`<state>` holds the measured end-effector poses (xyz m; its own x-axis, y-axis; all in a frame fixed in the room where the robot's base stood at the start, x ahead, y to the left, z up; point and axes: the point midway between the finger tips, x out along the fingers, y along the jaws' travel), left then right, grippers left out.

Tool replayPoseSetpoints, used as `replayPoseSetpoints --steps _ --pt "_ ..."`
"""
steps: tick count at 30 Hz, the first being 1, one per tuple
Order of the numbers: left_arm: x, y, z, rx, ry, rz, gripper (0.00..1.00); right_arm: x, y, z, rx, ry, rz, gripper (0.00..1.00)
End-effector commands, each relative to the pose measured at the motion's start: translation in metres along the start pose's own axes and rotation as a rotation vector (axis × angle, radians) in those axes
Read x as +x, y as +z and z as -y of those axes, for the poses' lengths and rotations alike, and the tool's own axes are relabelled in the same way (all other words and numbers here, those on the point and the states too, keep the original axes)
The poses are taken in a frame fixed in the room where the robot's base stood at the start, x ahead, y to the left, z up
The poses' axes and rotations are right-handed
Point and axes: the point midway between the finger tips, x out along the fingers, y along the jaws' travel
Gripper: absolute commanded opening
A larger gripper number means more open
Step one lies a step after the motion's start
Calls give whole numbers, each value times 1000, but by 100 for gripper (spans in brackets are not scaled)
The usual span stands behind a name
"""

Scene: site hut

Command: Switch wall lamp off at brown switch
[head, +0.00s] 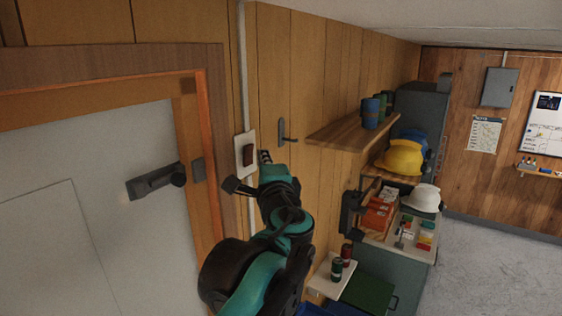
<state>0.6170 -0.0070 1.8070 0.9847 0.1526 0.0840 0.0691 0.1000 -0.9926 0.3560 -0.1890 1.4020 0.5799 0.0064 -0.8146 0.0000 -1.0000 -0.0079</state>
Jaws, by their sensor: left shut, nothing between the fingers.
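The brown switch (249,155) is a rocker on a pale plate on the wood-panelled wall, right of the door frame, below a vertical conduit. My left gripper (265,156) is shut and empty, just to the right of the switch plate in the picture. A small gap shows between its tip and the brown rocker; whether it touches the plate's edge I cannot tell. The wall lamp is not in view. My right gripper is not in view.
A grey door with a dark handle (157,181) is at left. A metal lever (286,133) is on the wall right of the switch. A wooden shelf (345,130) with mugs juts out farther along, above a cluttered counter with a yellow helmet (402,157). Floor is clear at right.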

Motion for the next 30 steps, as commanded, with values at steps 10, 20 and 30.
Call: replayPoseSetpoints --steps 10,20,30 --pt "13 13 0 0 0 -2 0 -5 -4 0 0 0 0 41" --pt "19 19 2 0 0 2 0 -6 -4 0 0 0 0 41" --pt "19 18 3 0 0 0 0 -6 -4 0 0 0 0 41"
